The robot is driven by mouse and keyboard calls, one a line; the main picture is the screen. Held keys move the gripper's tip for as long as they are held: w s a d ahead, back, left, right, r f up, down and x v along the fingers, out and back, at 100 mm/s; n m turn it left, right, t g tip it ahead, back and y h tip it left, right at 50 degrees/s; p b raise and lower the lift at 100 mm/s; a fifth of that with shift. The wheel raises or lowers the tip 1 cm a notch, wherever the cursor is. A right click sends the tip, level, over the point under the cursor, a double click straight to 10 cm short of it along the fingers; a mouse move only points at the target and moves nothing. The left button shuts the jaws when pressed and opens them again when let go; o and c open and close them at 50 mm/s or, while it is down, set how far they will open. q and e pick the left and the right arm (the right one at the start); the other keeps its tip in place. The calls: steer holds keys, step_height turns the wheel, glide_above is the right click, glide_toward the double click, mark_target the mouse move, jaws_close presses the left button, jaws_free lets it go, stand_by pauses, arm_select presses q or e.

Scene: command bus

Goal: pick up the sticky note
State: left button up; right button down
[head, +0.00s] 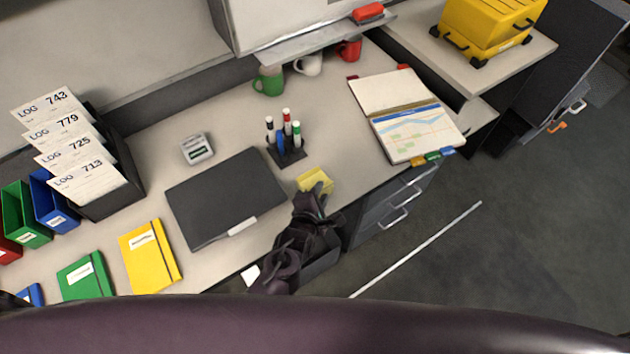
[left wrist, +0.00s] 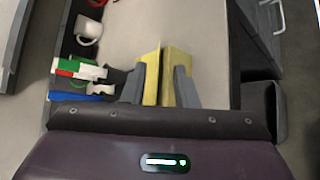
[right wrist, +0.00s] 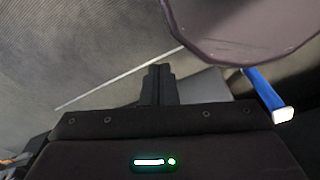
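The sticky note (head: 314,179) is a yellow pad near the front edge of the desk, to the right of the black laptop. My left gripper (head: 318,190) reaches it from the front, and its fingers cover part of the pad. In the left wrist view the sticky note (left wrist: 153,75) shows as two yellow faces between the fingers of my left gripper (left wrist: 161,88), which press close on both sides. Whether the pad is clear of the desk cannot be told. My right gripper (right wrist: 160,85) is shut and empty, over the floor.
The closed laptop (head: 225,198) lies to the left, and a pen holder (head: 287,155) with several markers stands behind. An open binder (head: 407,115) lies to the right. Mugs (head: 268,82) stand at the back. A drawer unit (head: 392,205) is below the desk edge.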

arm_select(q)
jaws_close()
steer(key=shift+s, duration=0.1)
arm_select(e)
steer(key=shift+s+d+f, duration=0.1)
steer(key=shift+s+d, duration=0.2)
steer(key=shift+s, duration=0.3)
